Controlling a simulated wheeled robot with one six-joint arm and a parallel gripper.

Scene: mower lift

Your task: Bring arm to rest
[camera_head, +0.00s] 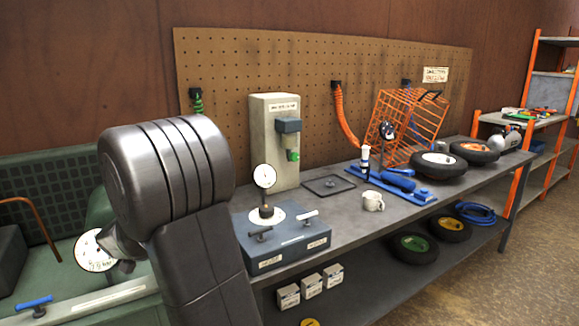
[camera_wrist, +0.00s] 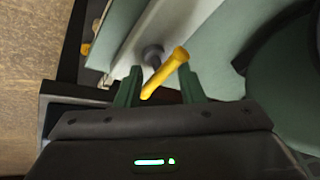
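My gripper (camera_wrist: 160,84) shows in the wrist view with its two green fingers apart, so it is open. A yellow handle (camera_wrist: 168,72) on a grey stem lies slantwise between and just beyond the fingertips. Its near end looks close to the left finger; I cannot tell whether they touch. In the head view my grey arm link stands large at the left front and my gripper is out of sight. Behind it is a green machine (camera_head: 60,165) with a round dial (camera_head: 97,250) and a blue handle (camera_head: 34,303).
The grey bench (camera_head: 335,208) runs off to the right. It bears a blue-grey gauge fixture (camera_head: 285,243), a beige press (camera_head: 262,140), a white mug (camera_head: 373,201), a blue jack (camera_head: 395,188), an orange wire basket (camera_head: 408,122) and wheels (camera_head: 436,165). Floor is clear at lower right.

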